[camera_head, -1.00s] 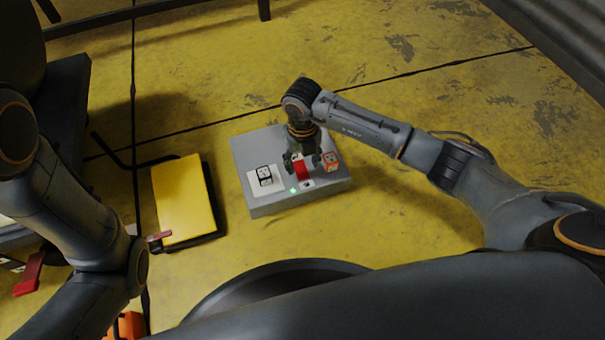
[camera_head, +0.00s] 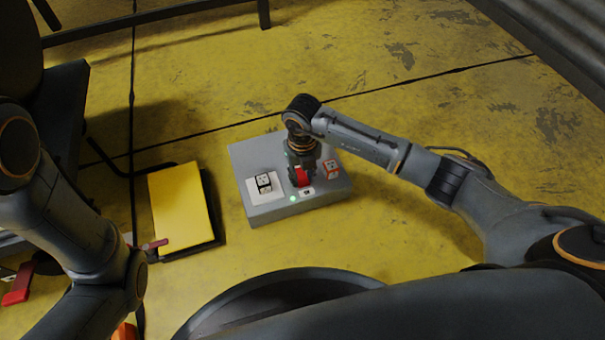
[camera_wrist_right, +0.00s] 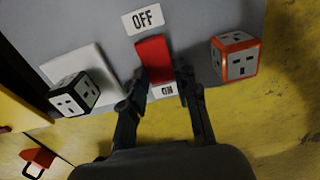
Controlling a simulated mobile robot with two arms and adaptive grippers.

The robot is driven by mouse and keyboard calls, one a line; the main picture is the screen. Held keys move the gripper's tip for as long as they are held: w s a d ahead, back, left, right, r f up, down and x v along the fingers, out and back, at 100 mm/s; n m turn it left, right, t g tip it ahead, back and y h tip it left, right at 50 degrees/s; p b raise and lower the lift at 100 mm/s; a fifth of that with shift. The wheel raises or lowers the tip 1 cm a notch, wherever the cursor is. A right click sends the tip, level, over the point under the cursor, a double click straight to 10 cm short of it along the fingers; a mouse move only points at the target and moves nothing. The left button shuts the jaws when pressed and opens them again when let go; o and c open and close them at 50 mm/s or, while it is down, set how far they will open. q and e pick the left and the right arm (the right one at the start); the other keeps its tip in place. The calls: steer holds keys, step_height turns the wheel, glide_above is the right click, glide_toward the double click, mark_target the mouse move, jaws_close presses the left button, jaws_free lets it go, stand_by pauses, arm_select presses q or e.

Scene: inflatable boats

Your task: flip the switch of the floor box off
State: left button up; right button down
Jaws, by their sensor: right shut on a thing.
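The grey floor box (camera_head: 243,164) stands on the yellow floor. Its red switch (camera_head: 302,176) also shows in the right wrist view (camera_wrist_right: 154,58), between an OFF label (camera_wrist_right: 143,18) and an ON label (camera_wrist_right: 164,90). A green light (camera_head: 293,198) glows at the box's near edge. My right gripper (camera_head: 300,181) is over the box, shut on the red switch, with a finger at each side of it in the wrist view (camera_wrist_right: 160,88). The fingers partly hide the switch in the head view. My left arm shows at the left; its gripper is out of view.
A white and black socket cube (camera_head: 264,184) sits on a white plate to the switch's left. An orange-edged socket cube (camera_head: 331,169) is to its right. A yellow panel (camera_head: 182,207) lies left of the box. The floor beyond the box is clear.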

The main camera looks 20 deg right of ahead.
mark_target(298, 168)
steer(key=shift+w+r+g+p, duration=0.2)
steer(key=shift+g+p, duration=0.4)
steer(key=shift+g, duration=0.1)
steer(key=shift+w+f+g, duration=0.1)
steer(key=shift+w+g, duration=0.1)
steer(key=shift+g, duration=0.5)
steer(key=c, duration=1)
jaws_free()
steer(key=v, duration=1.2)
